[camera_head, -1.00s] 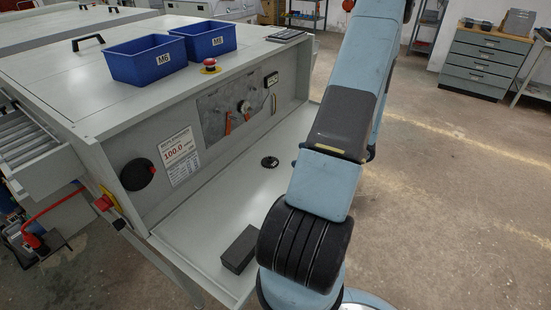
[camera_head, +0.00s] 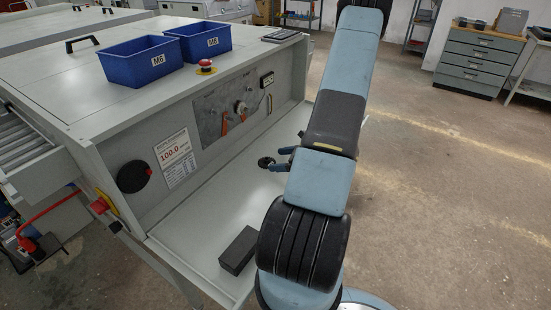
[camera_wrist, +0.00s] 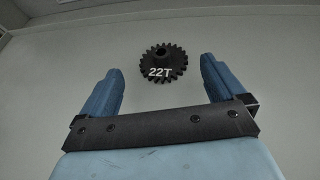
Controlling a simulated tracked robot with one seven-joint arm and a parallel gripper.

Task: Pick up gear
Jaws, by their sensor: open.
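The gear (camera_wrist: 163,64) is black, toothed and marked "22T". It lies flat on the light grey shelf of the machine. In the head view it is a small dark disc (camera_head: 266,162), close to my fingers. My gripper (camera_wrist: 160,85) is open and empty, with its two blue fingers spread wide. In the wrist view the gear appears ahead of the gap between the fingertips, not held. In the head view my gripper (camera_head: 284,160) shows just left of my arm, partly hidden by it.
A dark block (camera_head: 239,250) lies on the front of the shelf (camera_head: 205,230). The machine's upright panel (camera_head: 200,135) with orange-handled controls stands behind the shelf. Two blue bins (camera_head: 140,62) and a red stop button (camera_head: 205,67) are on top. The shelf around the gear looks clear.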

